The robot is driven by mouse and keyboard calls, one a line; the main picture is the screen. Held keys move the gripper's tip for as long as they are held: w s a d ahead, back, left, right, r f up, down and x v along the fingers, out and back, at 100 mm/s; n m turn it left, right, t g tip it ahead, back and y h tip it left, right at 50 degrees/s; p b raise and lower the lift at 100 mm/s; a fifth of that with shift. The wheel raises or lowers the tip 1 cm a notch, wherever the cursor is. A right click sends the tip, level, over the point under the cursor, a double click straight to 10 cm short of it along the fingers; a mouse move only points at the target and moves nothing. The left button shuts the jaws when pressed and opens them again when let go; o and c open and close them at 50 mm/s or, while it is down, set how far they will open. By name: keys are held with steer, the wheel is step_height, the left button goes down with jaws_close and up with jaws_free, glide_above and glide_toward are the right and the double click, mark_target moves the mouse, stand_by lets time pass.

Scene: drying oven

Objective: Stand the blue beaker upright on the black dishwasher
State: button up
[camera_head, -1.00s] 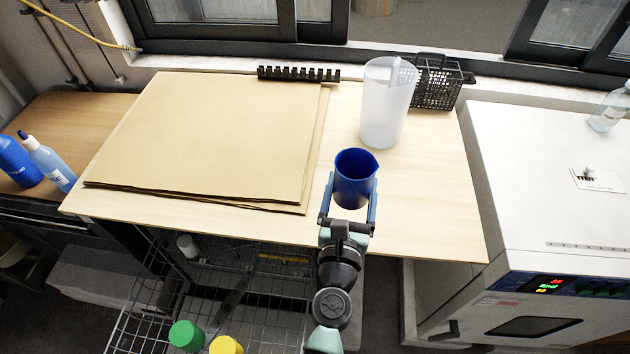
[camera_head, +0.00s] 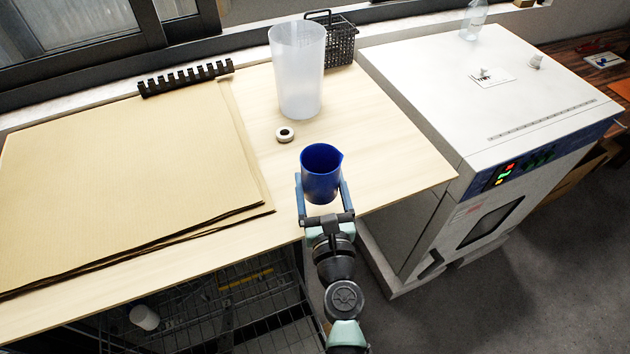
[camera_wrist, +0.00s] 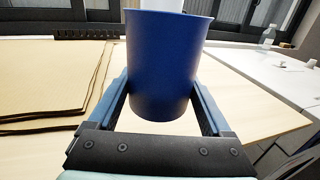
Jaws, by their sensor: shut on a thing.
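The blue beaker (camera_head: 321,160) is upright with its open rim up, held between the two fingers of my gripper (camera_head: 320,183). In the wrist view the beaker (camera_wrist: 163,65) fills the space between the fingers, and its base shows. It appears to be above the front right part of the pale wooden top (camera_head: 390,150); the exact gap below it is hard to tell. Wire racks (camera_head: 232,306) in a dark opening show under that top at lower left. I cannot tell for sure which surface is the black dishwasher.
A black basket (camera_head: 340,42) and black rack (camera_head: 187,78) stand at the back. Brown sheets (camera_head: 120,180) cover the left. The white oven (camera_head: 440,75) stands right.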

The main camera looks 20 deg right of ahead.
mark_target(319, 209)
steer(key=shift+a+f+b, duration=0.15)
steer(key=shift+f+b, duration=2.6)
steer(key=shift+f, duration=0.05)
steer(key=shift+f, duration=0.2)
steer(key=o, duration=1.3)
steer(key=shift+c, duration=0.2)
steer(key=b+v, duration=0.2)
steer(key=v, duration=1.1)
steer(key=shift+b, duration=0.35)
steer(key=shift+w+r, duration=0.1)
